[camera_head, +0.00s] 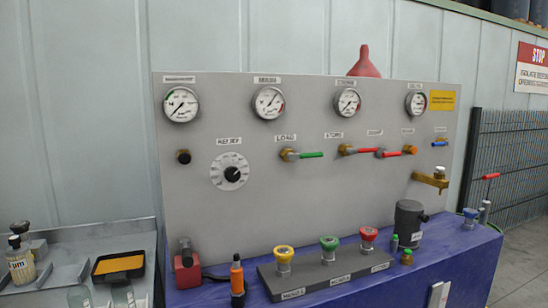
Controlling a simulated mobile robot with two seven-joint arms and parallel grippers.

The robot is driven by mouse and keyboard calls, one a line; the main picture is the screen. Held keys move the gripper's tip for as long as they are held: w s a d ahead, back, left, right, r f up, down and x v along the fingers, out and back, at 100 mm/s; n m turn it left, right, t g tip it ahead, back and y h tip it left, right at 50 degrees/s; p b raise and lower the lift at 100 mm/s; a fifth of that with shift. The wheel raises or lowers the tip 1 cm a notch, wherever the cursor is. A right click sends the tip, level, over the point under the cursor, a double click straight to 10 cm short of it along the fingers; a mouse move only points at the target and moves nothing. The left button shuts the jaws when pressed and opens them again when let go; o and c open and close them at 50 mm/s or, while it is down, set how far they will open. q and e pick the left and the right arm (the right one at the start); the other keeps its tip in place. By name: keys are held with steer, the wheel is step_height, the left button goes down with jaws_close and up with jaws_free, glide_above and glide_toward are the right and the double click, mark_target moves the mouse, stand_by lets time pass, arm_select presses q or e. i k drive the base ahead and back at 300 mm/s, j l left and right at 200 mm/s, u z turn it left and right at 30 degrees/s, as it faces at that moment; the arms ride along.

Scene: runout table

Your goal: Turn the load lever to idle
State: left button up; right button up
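The load lever (311,155) is a green handle on a brass valve body, below the "LOAD" label (286,137) on the grey upright panel (230,120). Its handle points right and lies almost level. I cannot make out an idle mark beside it. Neither of my grippers shows in this view, and nothing touches the lever.
Red-handled levers (362,150) sit just right of the load lever, and a relief dial (230,172) sits to its left. Below, a grey block (325,274) carries yellow, green and red knobs on the blue table (472,260). The space before the load lever looks clear.

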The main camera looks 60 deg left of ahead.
mark_target(290, 156)
steer(key=u, duration=1.7)
steer(key=i+l+u, duration=0.1)
steer(key=l, duration=0.2)
steer(key=i+l+u, duration=0.1)
steer(key=l, duration=0.25)
steer(key=i+l+u, duration=0.1)
steer(key=i+l, duration=0.25)
steer(key=l, duration=0.3)
steer(key=u, duration=0.05)
